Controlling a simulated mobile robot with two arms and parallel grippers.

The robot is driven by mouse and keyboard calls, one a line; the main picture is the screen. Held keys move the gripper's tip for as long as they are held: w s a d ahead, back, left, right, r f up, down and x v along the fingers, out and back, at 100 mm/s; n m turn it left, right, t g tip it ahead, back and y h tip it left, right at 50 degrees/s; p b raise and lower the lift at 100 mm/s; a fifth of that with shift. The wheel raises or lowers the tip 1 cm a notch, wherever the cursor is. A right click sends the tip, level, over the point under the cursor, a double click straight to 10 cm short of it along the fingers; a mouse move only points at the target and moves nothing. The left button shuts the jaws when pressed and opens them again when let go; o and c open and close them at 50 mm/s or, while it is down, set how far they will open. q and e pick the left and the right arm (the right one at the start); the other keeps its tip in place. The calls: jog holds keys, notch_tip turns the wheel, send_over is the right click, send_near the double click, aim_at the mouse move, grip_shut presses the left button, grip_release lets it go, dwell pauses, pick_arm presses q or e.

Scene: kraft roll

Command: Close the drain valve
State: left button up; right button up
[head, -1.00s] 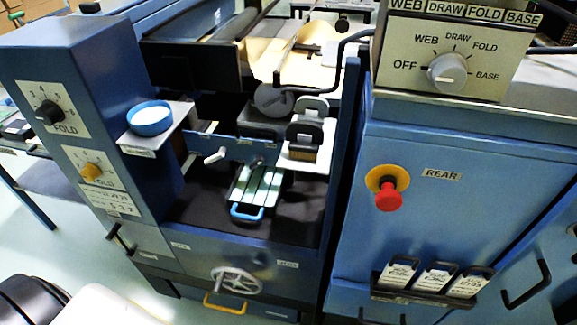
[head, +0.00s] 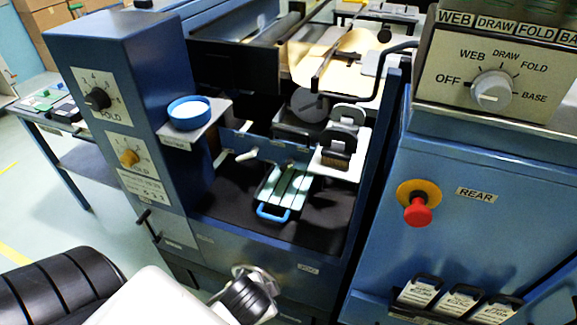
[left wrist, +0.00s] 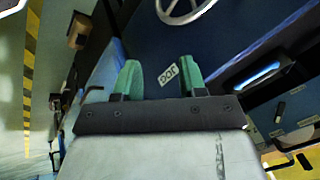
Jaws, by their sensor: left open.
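No part is clearly marked as the drain valve, so I cannot tell which one it is. A pale spoked handwheel (head: 264,273) on the lower front of the blue machine is partly covered by the dark end of my left arm in the head view. The wheel also shows at the top of the left wrist view (left wrist: 186,10), apart from the fingers. My left gripper (left wrist: 160,70) is open and empty, its two green fingers spread before the blue panel. A small label (left wrist: 168,74) appears between them. A black lever (head: 147,221) sticks out at the machine's left front. My right gripper is not in view.
A blue-handled tray (head: 273,212) lies in the machine's dark bay. A blue cup (head: 188,112) stands on a side shelf. A red stop button (head: 417,211) and hanging tags (head: 462,300) are on the right cabinet. Floor shows at the left.

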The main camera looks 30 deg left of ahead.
pick_arm(q)
jog(key=w+a+r+m+t+y, duration=0.3)
jog(key=w+a+r+m, duration=0.2)
jog(key=w+m, duration=0.15)
jog(key=m+t, duration=0.9)
jog(key=m, duration=1.8)
send_near(288, 167)
jog(key=shift+s+a, duration=0.25)
jog(key=shift+s, duration=0.35)
jog(key=shift+w+f+m, duration=0.1)
jog(key=shift+w+m, duration=0.15)
jog(key=shift+m, duration=0.8)
jog(key=shift+m+t+h, duration=0.3)
jog(key=shift+m+h, duration=0.1)
jog(key=x, duration=1.1)
jog(key=shift+b, duration=0.4)
